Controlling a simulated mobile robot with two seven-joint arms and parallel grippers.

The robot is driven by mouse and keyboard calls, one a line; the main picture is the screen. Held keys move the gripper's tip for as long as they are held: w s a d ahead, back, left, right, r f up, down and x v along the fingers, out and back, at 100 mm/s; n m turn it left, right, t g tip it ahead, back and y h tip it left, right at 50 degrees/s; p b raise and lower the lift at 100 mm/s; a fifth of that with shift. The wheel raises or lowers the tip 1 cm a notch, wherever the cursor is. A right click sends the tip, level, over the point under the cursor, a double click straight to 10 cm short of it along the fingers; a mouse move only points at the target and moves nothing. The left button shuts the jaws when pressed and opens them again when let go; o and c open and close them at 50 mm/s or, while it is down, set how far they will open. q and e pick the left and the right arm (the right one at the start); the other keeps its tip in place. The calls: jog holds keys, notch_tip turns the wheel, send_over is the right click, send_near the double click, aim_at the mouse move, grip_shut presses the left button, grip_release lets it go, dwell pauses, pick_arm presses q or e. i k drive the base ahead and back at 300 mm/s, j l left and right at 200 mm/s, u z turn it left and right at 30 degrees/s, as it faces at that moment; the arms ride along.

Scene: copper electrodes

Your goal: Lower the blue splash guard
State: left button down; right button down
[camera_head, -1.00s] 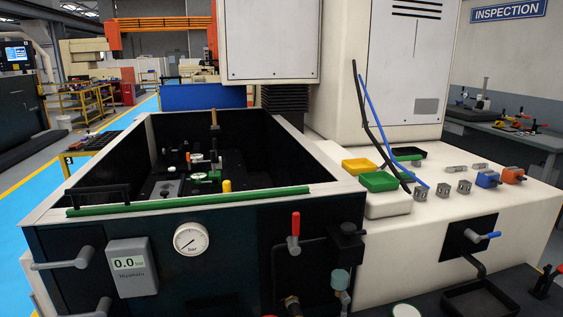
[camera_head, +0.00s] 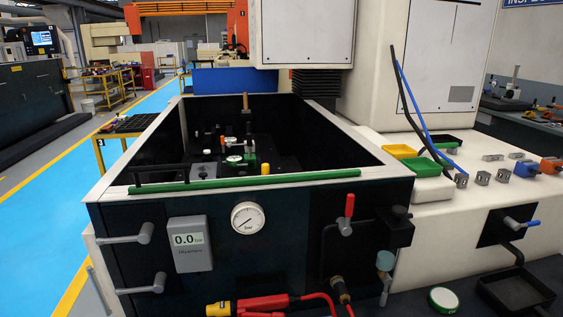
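Neither of my grippers is in the head view. A dark tank (camera_head: 400,220) with a pale rim stands in the middle, open at the top. A green strip (camera_head: 250,180) runs along its front rim, with a black handle (camera_head: 160,183) at the left end. A plain blue panel (camera_head: 235,81) stands upright behind the tank's far wall. It is the only large blue panel in view, and I cannot tell whether it is the splash guard. Two grey lever handles (camera_head: 128,236) (camera_head: 142,286) stick out at the tank's front left.
The front carries a display reading 0.0 (camera_head: 190,242), a gauge (camera_head: 247,218) and a red-handled lever (camera_head: 347,212). Yellow and red connectors (camera_head: 250,303) lie at the bottom. Blue floor (camera_head: 50,210) is clear at left.

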aim_at(219, 80)
jog(key=j, duration=0.55)
jog(key=k+j+z, duration=0.15)
jog(key=j, duration=0.95)
jog(key=k+j+z, duration=0.1)
jog(key=j, duration=0.4)
jog(key=k+j+z, duration=0.2)
jog(key=j, duration=0.9)
jog(key=i+j+z, duration=0.1)
jog(key=j, duration=0.25)
jog(key=i+j, duration=0.1)
jog(key=j, duration=0.3)
jog(key=i+j+z, duration=0.15)
jog(key=j, duration=0.2)
jog(key=i+j+z, duration=0.1)
jog(key=j, duration=0.25)
jog(key=i+j, duration=0.2)
jog(key=j, duration=0.15)
jog(key=i+j+z, duration=0.15)
jog(key=j, duration=0.2)
jog(key=i+j, duration=0.2)
jog(key=j, duration=0.15)
jog(key=i+j, duration=0.25)
jog(key=i+j+z, duration=0.1)
jog(key=j, duration=0.3)
jog(key=i+j+z, duration=0.35)
jog(key=z, duration=0.3)
jog(key=j+z, duration=0.4)
jog(key=i+j+z, duration=0.1)
jog(key=z, duration=0.3)
